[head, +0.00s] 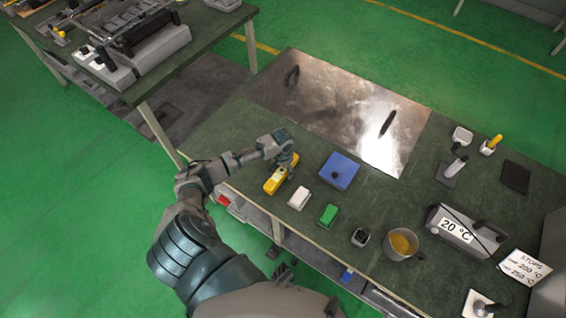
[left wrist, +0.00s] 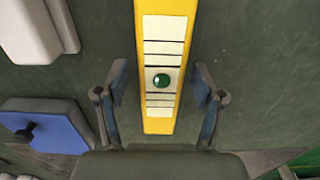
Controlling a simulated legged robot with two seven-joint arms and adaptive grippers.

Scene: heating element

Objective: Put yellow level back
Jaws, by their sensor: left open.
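The yellow level (head: 276,181) lies on the dark green table near its front left edge. It has a pale striped top, and a green round spot shows on it in the left wrist view (left wrist: 164,80). My left gripper (head: 286,158) is at the far end of the level. In the left wrist view the open fingers (left wrist: 161,95) stand on either side of the level, with a gap on each side. My right gripper is not in view.
A white block (head: 299,197), a green block (head: 328,215) and a blue box (head: 340,171) sit right of the level. A metal plate (head: 330,90) lies behind. A cup (head: 402,244) and a 20 °C device (head: 463,231) stand farther right.

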